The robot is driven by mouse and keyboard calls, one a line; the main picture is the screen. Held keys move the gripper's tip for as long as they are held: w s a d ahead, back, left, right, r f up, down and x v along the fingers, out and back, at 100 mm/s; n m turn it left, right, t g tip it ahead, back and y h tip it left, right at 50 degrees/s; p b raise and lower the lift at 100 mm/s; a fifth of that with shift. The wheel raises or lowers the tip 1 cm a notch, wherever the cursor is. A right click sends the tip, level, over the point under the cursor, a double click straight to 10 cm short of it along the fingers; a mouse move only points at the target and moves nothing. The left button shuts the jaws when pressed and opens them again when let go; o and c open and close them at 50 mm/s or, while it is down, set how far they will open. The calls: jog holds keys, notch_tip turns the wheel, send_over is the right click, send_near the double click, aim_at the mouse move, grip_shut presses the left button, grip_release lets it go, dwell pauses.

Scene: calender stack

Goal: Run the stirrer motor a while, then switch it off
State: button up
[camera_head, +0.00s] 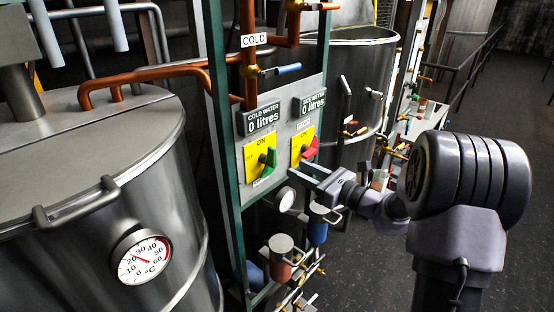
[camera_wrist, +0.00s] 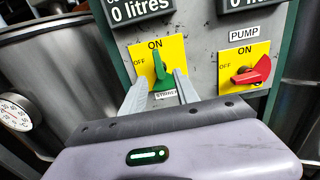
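The stirrer switch (camera_wrist: 160,72) is a green handle on a yellow ON/OFF plate, with a partly hidden label (camera_wrist: 166,95) below it. In the wrist view its handle stands upright, with the narrow end toward ON. It also shows in the head view (camera_head: 269,163). My gripper (camera_wrist: 160,78) is open, with one finger on each side of the green handle in the wrist view. I cannot tell whether the fingers touch it. In the head view my gripper (camera_head: 308,175) reaches in from the right, in front of the panel.
The red pump switch (camera_wrist: 252,72) sits to the right, its narrow end toward OFF. Two displays above read 0 litres; one is the cold water display (camera_head: 262,119). A steel tank (camera_head: 130,200) with a thermometer (camera_head: 142,257) stands left. Pipes and filters crowd below the panel.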

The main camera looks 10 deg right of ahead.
aim_at(275, 157)
jog(key=x, duration=1)
jog(key=shift+w+a+r, duration=0.15)
jog(key=shift+a+r, duration=0.15)
jog(key=shift+r, duration=0.1)
grip_shut()
